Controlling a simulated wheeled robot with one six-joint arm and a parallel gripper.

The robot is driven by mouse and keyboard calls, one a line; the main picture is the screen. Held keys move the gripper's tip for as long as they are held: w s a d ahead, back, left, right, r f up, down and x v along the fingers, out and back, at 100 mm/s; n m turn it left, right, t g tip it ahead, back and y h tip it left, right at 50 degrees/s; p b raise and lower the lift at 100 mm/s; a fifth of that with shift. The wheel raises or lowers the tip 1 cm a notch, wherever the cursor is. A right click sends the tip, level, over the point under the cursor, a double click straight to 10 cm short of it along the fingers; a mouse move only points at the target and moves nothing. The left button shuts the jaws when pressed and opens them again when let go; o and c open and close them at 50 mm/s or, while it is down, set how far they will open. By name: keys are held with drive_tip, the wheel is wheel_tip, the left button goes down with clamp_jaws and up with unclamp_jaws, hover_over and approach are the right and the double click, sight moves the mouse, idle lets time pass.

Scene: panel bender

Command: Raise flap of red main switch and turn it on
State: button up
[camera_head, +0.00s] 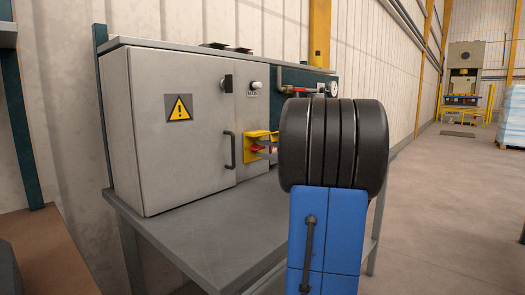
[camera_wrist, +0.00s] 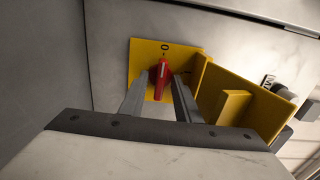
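The red main switch (camera_wrist: 160,78) sits on a yellow plate (camera_wrist: 141,58) with a 0 mark at its top in the wrist view. Its red handle is uncovered and lines up roughly with the 0 mark. The yellow flap (camera_wrist: 234,93) stands out from the plate to the right of the handle. My gripper (camera_wrist: 160,82) is open, one finger on each side of the handle; I cannot tell whether they touch it. In the head view the red switch (camera_head: 257,148) shows small on the cabinet front, and my arm hides most of the gripper.
The grey cabinet (camera_head: 165,140) with a warning sign (camera_head: 179,107), black knob (camera_head: 227,83) and door handle (camera_head: 230,150) stands on a grey table (camera_head: 215,245). A gauge (camera_head: 333,89) and red-handled valve (camera_head: 305,91) are behind. Open floor lies to the right.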

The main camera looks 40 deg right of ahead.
clamp_jaws()
drive_tip(key=shift+m, duration=0.3)
drive_tip(key=m, duration=0.3)
drive_tip(key=shift+m, duration=0.3)
drive_tip(key=m, duration=0.3)
drive_tip(key=shift+m, duration=0.3)
drive_tip(key=m, duration=0.3)
drive_tip(key=shift+m, duration=1.9)
